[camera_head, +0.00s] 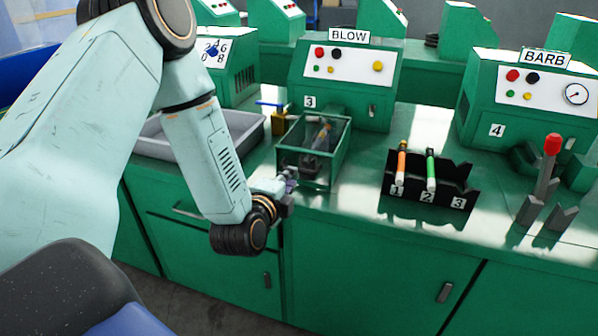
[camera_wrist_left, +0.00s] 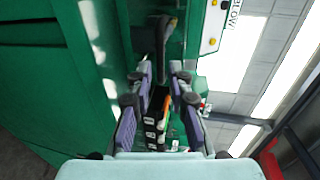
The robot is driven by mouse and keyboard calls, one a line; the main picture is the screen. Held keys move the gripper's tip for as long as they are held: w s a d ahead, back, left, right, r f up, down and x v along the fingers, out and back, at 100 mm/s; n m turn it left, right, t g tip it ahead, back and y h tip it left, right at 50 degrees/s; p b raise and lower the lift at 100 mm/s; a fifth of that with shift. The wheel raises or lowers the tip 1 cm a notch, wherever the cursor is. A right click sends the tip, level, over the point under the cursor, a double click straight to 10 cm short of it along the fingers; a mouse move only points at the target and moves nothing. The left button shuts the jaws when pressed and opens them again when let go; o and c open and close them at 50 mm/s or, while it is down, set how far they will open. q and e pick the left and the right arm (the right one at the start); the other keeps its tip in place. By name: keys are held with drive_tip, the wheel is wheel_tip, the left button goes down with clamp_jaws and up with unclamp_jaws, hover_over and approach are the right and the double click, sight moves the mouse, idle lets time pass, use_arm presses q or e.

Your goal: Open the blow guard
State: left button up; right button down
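The blow guard (camera_head: 313,150) is a clear box with a green frame, standing on the bench in front of the green machine labelled BLOW (camera_head: 345,75). It looks closed, and a dark fixture with an orange-brown part shows inside. My left gripper (camera_head: 284,187) is low at the guard's front left corner; I cannot tell whether it touches. In the left wrist view my left gripper (camera_wrist_left: 161,68) has its two purple-padded fingers apart. A dark bar-like part (camera_wrist_left: 156,36) shows just beyond the fingertips. My right gripper is out of view.
A black rack (camera_head: 428,187) with orange and green sticks stands to the right of the guard. A grey tray (camera_head: 175,146) lies to the left. The BARB machine (camera_head: 540,90) with a red-topped lever (camera_head: 550,160) is at the far right. Bench between guard and rack is clear.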

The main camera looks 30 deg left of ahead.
sight(299, 171)
use_arm(q)
drive_tip(key=b+x, duration=0.1)
drive_tip(key=x, duration=0.5)
drive_tip(key=shift+a+f, duration=0.1)
drive_tip(key=shift+f, duration=0.05)
drive_tip(key=shift+w, duration=0.2)
drive_tip(key=shift+d+r, duration=0.2)
drive_tip(key=shift+d, duration=0.15)
drive_tip(key=shift+a+f, duration=0.15)
drive_tip(key=shift+a, duration=0.15)
drive_tip(key=shift+c, duration=1.9)
drive_tip(key=shift+d, duration=0.15)
clamp_jaws()
drive_tip(key=shift+f, duration=0.1)
